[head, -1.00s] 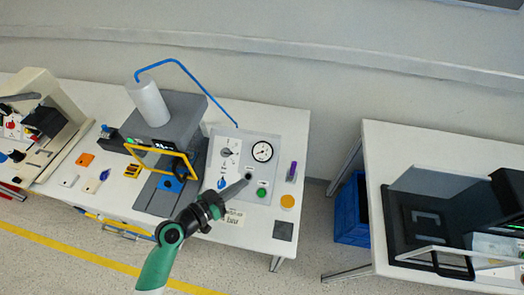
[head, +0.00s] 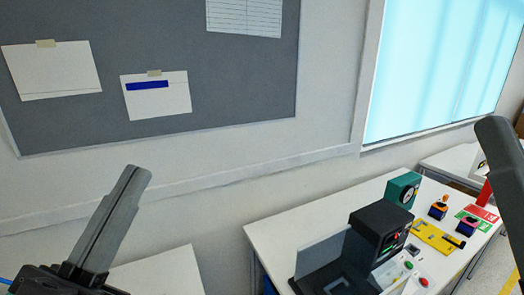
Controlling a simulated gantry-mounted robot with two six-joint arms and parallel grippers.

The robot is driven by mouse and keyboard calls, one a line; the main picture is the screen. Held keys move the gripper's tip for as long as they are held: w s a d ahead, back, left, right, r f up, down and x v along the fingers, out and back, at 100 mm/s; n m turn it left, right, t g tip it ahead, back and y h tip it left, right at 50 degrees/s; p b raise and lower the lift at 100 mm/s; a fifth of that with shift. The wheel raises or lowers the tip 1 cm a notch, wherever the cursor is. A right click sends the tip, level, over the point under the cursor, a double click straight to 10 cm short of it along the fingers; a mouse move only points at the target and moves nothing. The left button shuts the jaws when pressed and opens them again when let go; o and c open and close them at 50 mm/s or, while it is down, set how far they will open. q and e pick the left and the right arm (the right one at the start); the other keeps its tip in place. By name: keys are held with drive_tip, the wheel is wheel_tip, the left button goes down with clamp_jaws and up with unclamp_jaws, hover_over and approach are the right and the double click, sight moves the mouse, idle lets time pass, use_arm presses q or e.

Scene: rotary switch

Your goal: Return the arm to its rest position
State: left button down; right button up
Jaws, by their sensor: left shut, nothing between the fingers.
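My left gripper (head: 128,185) rises from the lower left of the head view, its dark grey fingers together and pointing up. Nothing shows between them. It stands in front of the pale wall, clear of any object in the picture. A dark grey, rounded shape at the right edge looks like part of my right gripper (head: 492,130). It is cut off by the frame, so its jaws cannot be judged. The panel with the rotary switch is out of view.
A white table (head: 285,228) at the lower right holds a black machine (head: 380,228), a green gauge unit (head: 403,188) and a yellow plate (head: 435,236). A grey pinboard (head: 230,90) hangs on the wall. Another white tabletop (head: 165,272) shows below, right of my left gripper.

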use_arm(q)
drive_tip(key=s+a+r+n+t+y, duration=0.4)
drive_tip(key=s+r+n+y, duration=0.1)
drive_tip(key=s+r, duration=0.2)
wheel_tip(320, 180, up, 32)
drive_tip(key=w+n+y+p, duration=0.1)
drive_tip(key=p, duration=3.1)
drive_tip(key=shift+f+n+g, duration=0.2)
drive_tip(key=shift+n+g, duration=0.1)
drive_tip(key=shift+a, duration=0.15)
